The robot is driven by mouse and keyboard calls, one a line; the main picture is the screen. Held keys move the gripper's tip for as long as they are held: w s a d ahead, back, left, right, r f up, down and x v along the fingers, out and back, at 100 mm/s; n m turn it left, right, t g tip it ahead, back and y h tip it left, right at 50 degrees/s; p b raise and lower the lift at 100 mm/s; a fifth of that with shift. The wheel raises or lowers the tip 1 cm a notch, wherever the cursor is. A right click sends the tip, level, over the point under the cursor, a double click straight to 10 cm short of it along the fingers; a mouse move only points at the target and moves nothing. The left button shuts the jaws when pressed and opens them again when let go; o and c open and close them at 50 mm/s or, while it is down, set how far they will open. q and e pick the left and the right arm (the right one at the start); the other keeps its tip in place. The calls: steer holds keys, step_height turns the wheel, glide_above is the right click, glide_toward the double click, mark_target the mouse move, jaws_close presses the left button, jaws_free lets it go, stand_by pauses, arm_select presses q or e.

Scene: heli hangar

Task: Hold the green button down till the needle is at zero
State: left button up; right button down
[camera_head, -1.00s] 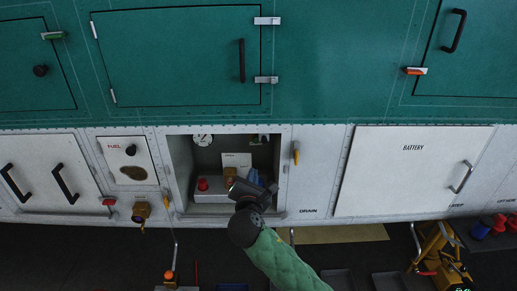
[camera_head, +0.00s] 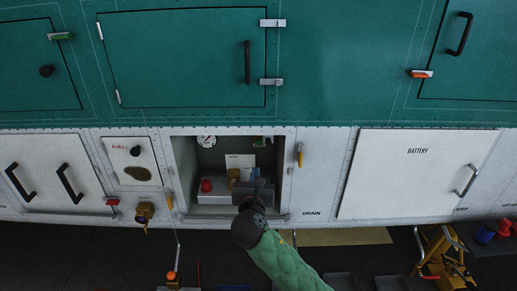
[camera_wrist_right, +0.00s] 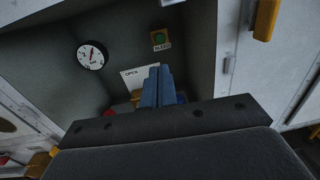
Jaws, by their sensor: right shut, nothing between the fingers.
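The green button (camera_wrist_right: 159,38) sits on a small labelled plate on the back wall of the open recess. In the head view the button (camera_head: 257,141) is small, near the recess's upper right. The round white gauge (camera_wrist_right: 92,55) is left of it and also shows in the head view (camera_head: 206,141). My left gripper is not in view.
The recess holds a white card (camera_head: 240,160) marked OPEN, a red knob (camera_head: 206,185) and a tan object (camera_head: 233,175). A yellow handle (camera_head: 300,154) is right of the opening. The battery door (camera_head: 410,175) is shut farther right.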

steer(key=p, duration=0.5)
glide_toward(259, 143)
steer(key=w, duration=0.5)
steer(key=shift+w+d+r, duration=0.2)
steer(key=shift+w+r, duration=0.05)
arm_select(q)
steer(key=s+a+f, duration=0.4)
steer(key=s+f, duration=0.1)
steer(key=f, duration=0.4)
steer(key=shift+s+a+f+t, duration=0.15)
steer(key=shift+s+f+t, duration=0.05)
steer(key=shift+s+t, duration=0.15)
arm_select(e)
steer(key=shift+w+f, duration=0.15)
steer(key=shift+w, duration=0.55)
